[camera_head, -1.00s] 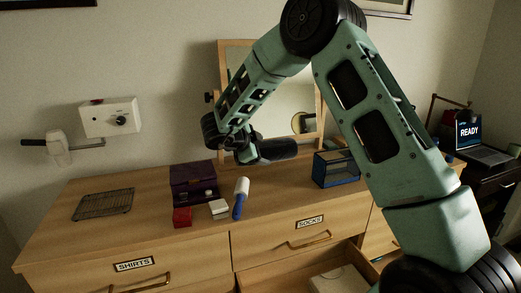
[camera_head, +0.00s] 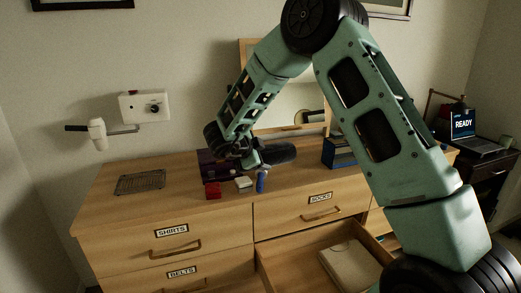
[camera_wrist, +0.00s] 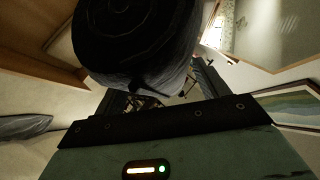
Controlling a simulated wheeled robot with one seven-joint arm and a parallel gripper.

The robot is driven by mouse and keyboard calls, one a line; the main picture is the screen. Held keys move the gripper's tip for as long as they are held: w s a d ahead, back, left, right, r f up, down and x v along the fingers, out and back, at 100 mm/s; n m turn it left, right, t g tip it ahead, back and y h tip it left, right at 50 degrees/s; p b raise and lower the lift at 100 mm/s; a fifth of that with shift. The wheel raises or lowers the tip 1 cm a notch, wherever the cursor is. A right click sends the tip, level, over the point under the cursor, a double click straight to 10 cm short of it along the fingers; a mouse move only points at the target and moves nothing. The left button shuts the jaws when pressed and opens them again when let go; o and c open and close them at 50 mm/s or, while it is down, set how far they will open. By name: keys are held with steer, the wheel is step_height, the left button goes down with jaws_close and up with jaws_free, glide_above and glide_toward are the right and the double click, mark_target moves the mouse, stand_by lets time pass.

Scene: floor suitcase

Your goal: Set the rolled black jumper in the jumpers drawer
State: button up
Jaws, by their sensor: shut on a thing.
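The rolled black jumper (camera_head: 278,154) shows as a dark roll above the dresser top in the head view. It also fills the upper middle of the wrist view (camera_wrist: 135,40), its spiral end facing the camera. My gripper (camera_head: 257,155) is shut on it. The fingers are partly hidden behind the roll in the wrist view. An open drawer (camera_head: 288,252) is pulled out below the drawer labelled SOCKS, lower and to the right of the roll. Its own label is not in view. A pale flat thing (camera_head: 350,265) lies inside it.
On the dresser top (camera_head: 115,205) are a wire rack (camera_head: 140,182), a purple box (camera_head: 209,165), a red block (camera_head: 213,191), a white block (camera_head: 244,183), a blue-handled item (camera_head: 261,181) and a blue box (camera_head: 338,153). A mirror stands behind. The SHIRTS (camera_head: 172,230) and BELTS drawers are closed.

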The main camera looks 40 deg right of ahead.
steer(key=s+a+f+n+t+y, duration=0.3)
steer(key=s+a+f+n+y, duration=0.1)
steer(key=f, duration=0.6)
steer(key=s+a+f+n+t+y, duration=0.4)
steer(key=a+f+n+y, duration=0.2)
steer(key=f+n, duration=0.3)
steer(key=shift+a+f+y, duration=0.3)
steer(key=shift+a+f, duration=0.05)
steer(key=shift+a, duration=0.45)
steer(key=shift+w, duration=0.1)
